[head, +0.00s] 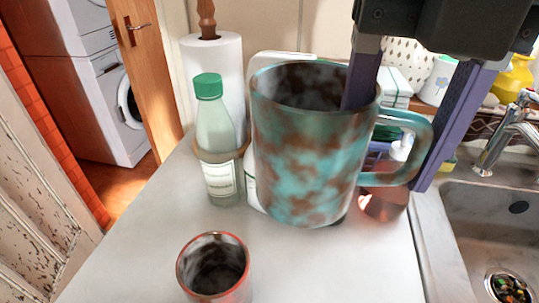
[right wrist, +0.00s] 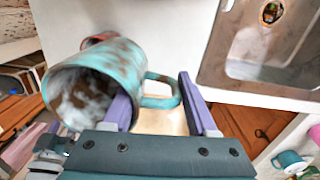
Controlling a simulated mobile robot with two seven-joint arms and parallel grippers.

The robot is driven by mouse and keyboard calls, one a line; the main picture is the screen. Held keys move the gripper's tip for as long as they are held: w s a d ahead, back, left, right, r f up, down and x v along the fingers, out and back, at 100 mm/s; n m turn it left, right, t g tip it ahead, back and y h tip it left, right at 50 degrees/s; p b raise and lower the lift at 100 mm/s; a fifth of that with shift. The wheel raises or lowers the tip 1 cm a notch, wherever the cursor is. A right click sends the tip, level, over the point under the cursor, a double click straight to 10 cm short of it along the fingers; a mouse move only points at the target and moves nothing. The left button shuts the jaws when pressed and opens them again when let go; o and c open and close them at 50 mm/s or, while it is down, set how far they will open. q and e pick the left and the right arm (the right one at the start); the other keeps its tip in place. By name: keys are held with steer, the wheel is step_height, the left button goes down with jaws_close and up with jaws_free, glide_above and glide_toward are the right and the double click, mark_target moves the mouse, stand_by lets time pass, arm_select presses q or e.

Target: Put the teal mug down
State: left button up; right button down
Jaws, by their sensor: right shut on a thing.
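The teal mug (head: 308,150), mottled with brown rust-like patches, is large in the middle of the head view, upright over the light grey counter (head: 345,270). My right gripper (head: 394,138) is shut on it from above, one purple finger inside the mouth and the other outside by the handle. The right wrist view shows the mug (right wrist: 128,62) at the left between and beside the fingers (right wrist: 158,105), its mouth facing the camera. I cannot tell whether its base touches the counter. My left gripper is not in view.
A bottle with a green cap (head: 217,145) and a paper towel roll (head: 228,65) stand behind left. A red-rimmed cup (head: 213,268) is in front left. A copper vessel (head: 383,205) sits behind the handle. The sink (head: 480,225) lies right.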

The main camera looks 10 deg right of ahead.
step_height(320, 180, down, 15)
steer(key=shift+f+b, duration=0.1)
steer(key=shift+b, duration=0.45)
step_height(320, 180, down, 4)
steer(key=shift+f+b, duration=0.1)
steer(key=shift+b, duration=0.2)
steer(key=shift+f, duration=0.1)
steer(key=shift+c, duration=1)
jaws_free()
